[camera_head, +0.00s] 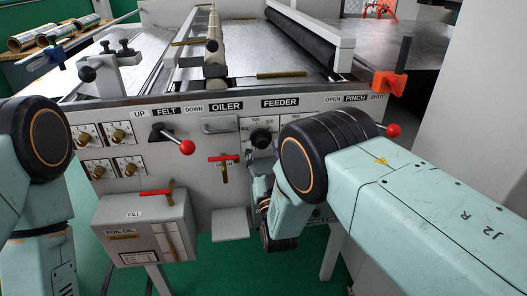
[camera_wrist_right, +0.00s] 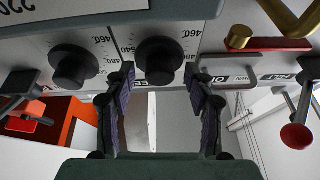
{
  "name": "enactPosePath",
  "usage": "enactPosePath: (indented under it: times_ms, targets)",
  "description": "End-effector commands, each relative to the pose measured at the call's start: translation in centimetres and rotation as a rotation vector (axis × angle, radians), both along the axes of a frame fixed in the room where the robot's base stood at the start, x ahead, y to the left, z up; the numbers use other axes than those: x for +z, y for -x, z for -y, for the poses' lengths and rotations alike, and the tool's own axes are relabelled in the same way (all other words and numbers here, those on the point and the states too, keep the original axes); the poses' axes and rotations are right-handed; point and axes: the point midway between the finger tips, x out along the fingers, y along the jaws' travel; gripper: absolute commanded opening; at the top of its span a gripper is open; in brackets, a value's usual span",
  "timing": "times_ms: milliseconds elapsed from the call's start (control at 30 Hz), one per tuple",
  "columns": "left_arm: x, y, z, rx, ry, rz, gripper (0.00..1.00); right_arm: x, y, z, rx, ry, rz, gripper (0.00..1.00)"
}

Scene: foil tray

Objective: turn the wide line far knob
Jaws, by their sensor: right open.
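Two black round knobs stand on white dial plates under the FEEDER label. One knob (camera_head: 261,137) shows in the head view; in the wrist view this center knob (camera_wrist_right: 158,58) lies between and just beyond the fingertips. The other knob (camera_wrist_right: 72,65) is left of the fingers there, and my right arm hides it in the head view. I cannot tell by a label which one is the wide line far knob. My right gripper (camera_wrist_right: 160,77) is open and empty; its body (camera_head: 268,205) is partly hidden behind its arm in the head view. My left gripper is out of view.
A red-handled valve (camera_head: 223,159) and a grey handle (camera_head: 219,125) sit left of the feeder dials. A red-balled lever (camera_head: 187,147) and several small brass-pointer knobs (camera_head: 118,135) are further left. A foil oil box (camera_head: 145,230) hangs below. An orange part (camera_head: 388,82) is at right.

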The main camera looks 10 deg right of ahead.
Motion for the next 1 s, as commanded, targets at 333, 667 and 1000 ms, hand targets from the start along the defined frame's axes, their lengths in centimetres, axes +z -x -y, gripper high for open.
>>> enactPosePath:
  times_ms: [333, 667, 1000]
  targets:
    - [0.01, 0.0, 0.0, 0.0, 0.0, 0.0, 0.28, 0.0, 0.0, 0.03, -0.001, 0.0, 0.0, 0.39]
    - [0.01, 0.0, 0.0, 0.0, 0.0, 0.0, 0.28, -0.02, 0.02, 0.03, -0.001, 0.0, 0.0, 0.11]
    - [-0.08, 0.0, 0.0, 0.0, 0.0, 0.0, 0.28, -0.05, 0.02, 0.05, 0.0, 0.012, 0.0, 0.0]
